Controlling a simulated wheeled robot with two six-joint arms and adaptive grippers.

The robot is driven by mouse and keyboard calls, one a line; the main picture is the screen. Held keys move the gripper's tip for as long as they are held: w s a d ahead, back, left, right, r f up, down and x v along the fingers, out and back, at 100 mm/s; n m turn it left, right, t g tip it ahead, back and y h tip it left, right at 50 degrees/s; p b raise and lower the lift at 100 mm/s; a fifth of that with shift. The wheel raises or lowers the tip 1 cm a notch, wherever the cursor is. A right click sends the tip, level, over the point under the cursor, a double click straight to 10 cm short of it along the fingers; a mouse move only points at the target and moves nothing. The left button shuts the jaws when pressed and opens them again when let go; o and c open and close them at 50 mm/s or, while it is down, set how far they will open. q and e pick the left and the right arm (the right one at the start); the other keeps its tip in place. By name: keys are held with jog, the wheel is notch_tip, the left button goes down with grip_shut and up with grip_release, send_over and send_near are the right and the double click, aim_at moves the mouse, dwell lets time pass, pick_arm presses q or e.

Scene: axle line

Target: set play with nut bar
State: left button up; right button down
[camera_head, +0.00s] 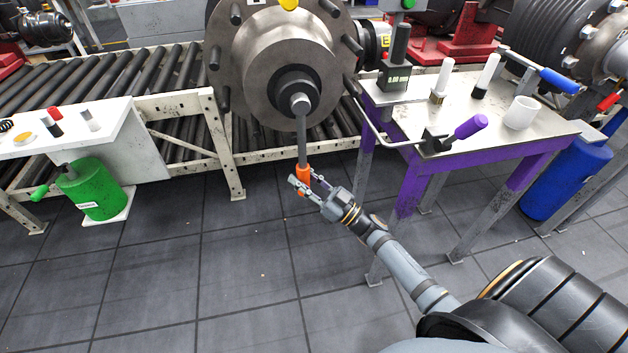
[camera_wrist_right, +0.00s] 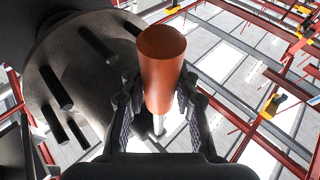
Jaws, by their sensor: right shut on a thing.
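The nut bar (camera_head: 301,138) is a grey bar with an orange handle, hanging down from the nut (camera_head: 299,102) at the centre of the large hub (camera_head: 262,55). Its upper end meets the nut; whether it is fully seated is too small to tell. My right gripper (camera_head: 304,186) is shut on the orange handle (camera_head: 303,174) at the bar's lower end. In the right wrist view the orange handle (camera_wrist_right: 162,65) stands between the fingers of the right gripper (camera_wrist_right: 158,110), with the hub's studs (camera_wrist_right: 98,45) to the left. My left gripper is not in view.
A purple-legged table (camera_head: 505,130) stands at the right, bearing a white cup (camera_head: 520,113), grease-tube-like cylinders and a purple-handled tool (camera_head: 470,126). A roller conveyor (camera_head: 110,75) runs behind. A white bench (camera_head: 110,125) with a green canister (camera_head: 90,188) is at the left. The floor below is clear.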

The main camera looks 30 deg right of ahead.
jog(key=shift+a, duration=0.3)
jog(key=c, duration=1)
grip_release()
jog(key=shift+s+f, duration=0.1)
jog(key=v, duration=1.1)
jog(key=shift+s+d+f, duration=0.15)
jog(key=shift+s+f, duration=0.05)
